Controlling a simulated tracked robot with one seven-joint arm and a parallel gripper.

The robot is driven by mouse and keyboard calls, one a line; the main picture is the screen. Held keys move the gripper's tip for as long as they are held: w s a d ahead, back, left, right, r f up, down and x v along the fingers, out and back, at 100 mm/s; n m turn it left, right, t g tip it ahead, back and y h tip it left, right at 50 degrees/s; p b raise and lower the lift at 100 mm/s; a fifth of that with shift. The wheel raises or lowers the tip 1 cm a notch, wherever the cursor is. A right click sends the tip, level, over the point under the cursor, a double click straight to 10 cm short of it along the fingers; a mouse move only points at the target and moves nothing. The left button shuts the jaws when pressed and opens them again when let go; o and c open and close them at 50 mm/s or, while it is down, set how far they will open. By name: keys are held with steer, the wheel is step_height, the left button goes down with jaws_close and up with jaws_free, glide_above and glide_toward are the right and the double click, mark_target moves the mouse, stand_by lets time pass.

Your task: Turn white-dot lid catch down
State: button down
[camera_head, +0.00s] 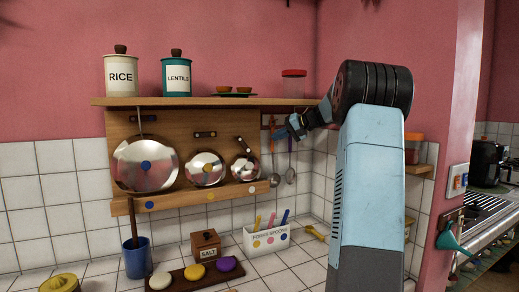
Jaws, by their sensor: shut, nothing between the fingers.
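Three shiny metal lids lean in a row on the wooden rack (118,140). The white-dot lid (246,176) is the smallest and stands at the right, above the white dot (252,189) on the ledge. Its small wooden catch (243,145) sits at its top edge and looks slanted, but its exact angle is hard to tell. The middle lid (205,178) has a yellow dot and a level catch (204,134) above it. The large left lid (128,172) has a blue dot. My gripper (291,129) is shut and empty, right of the white-dot lid and apart from its catch.
The upper shelf (220,101) carries canisters, small bowls and a red-topped jar (293,83). On the counter stand a spoon box (266,240), a salt box (205,245) and a blue pot (138,260).

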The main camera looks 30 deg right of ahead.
mark_target(251, 151)
steer(key=shift+w+a+f, duration=0.7)
steer(key=shift+a+f, duration=0.1)
steer(key=shift+a, duration=0.25)
steer(key=shift+w+a+f, duration=0.65)
steer(key=shift+a+f, duration=0.2)
steer(key=shift+a, duration=0.25)
steer(key=shift+w+a+f, duration=0.7)
steer(key=shift+a+f, duration=0.1)
steer(key=shift+a, duration=0.25)
steer(key=shift+d, duration=0.15)
